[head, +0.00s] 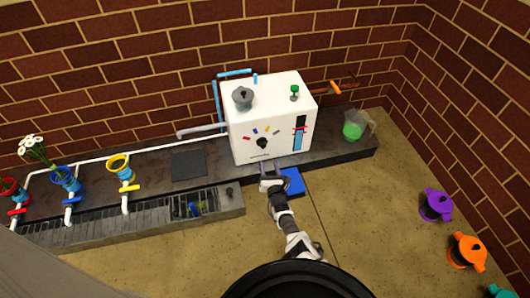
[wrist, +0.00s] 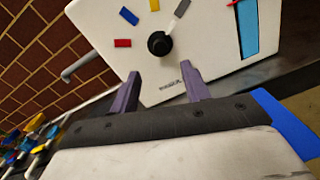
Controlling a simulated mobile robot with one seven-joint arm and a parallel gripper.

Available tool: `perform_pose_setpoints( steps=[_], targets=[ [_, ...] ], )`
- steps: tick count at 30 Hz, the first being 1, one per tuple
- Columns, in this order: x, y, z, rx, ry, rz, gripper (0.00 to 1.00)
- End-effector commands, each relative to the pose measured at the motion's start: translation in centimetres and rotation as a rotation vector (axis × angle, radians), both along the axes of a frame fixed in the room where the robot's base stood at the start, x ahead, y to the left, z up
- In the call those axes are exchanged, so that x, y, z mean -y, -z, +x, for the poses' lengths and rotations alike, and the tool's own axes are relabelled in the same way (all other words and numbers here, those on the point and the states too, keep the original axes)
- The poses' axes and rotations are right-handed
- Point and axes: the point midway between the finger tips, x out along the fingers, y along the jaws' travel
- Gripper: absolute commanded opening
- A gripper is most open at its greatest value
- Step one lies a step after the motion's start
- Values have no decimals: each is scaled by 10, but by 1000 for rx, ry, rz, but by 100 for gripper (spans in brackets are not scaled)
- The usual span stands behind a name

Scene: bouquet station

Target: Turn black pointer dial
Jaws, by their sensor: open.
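The black pointer dial (head: 262,143) is on the front face of a white box (head: 241,125). Red, blue, yellow and grey marks fan around its upper side. My gripper (head: 271,168) is in front of the box, below the dial. In the wrist view its two purple fingers (wrist: 160,74) are spread apart with nothing between them, apart from the dial.
The box has a blue gauge strip (head: 299,133) at right, a grey knob (head: 243,97) and green-topped valve (head: 294,92) on top. A blue mat (head: 292,182) lies beside my gripper. A green-filled jug (head: 353,130) stands right; vases and pipes line the left counter.

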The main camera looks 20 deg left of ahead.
Motion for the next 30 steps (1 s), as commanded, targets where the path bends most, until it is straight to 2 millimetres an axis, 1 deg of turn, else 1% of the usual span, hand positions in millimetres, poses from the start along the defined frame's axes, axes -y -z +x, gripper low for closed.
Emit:
perform_pose_setpoints(
  steps=[1,12,16,22,30],
  targets=[
    [-6,7,8,2,-1,1,47],
    [-36,6,58,1,-2,1,47],
    [-44,5,71,1,-2,1,47],
    [-52,2,83,1,-1,1,47],
    [-53,0,87,-2,0,1,47]
  ],
)
